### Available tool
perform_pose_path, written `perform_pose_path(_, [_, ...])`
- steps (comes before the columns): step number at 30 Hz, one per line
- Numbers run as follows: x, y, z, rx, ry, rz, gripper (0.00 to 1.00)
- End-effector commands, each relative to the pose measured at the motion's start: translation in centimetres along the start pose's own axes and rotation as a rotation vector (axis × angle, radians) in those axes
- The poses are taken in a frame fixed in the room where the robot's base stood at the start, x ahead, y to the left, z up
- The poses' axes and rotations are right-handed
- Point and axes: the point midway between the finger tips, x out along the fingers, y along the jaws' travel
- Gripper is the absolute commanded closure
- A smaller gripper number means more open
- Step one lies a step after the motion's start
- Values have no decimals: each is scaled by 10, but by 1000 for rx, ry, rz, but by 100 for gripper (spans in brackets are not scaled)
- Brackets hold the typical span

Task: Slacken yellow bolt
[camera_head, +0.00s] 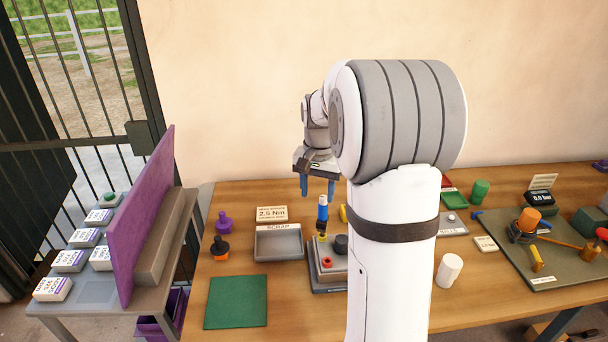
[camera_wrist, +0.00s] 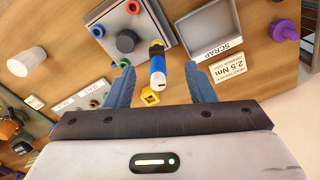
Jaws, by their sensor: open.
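My gripper (camera_head: 318,187) is open and empty, its blue fingers pointing down above the back of the bench. In the wrist view its fingers (camera_wrist: 168,86) lie either side of a blue tool (camera_wrist: 158,72) with a whitish end, apart from it. In the head view that tool (camera_head: 322,210) stands upright below the gripper, its dark lower end at a yellow bolt (camera_head: 322,238) on a grey fixture (camera_head: 314,266). The tool partly hides the bolt. The fixture also has a red bolt (camera_head: 327,262) and a black knob (camera_head: 341,244).
A scrap tray (camera_head: 278,257) and a 2.5 Nm card (camera_head: 271,213) lie left of the fixture. A yellow hexagonal piece (camera_wrist: 149,96) sits near the tool's end in the wrist view. A white cylinder (camera_head: 449,270) stands right of my arm. The green mat (camera_head: 236,302) is clear.

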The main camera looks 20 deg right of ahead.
Motion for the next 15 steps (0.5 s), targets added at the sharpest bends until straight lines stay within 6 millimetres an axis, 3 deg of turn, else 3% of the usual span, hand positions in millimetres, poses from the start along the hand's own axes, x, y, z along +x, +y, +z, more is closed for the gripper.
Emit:
perform_pose_path(3, [15,3,-27,71,-25,13,50])
perform_pose_path(6, [22,4,-38,102,-34,18,50])
perform_pose_path(15, [54,6,-40,115,-42,23,50])
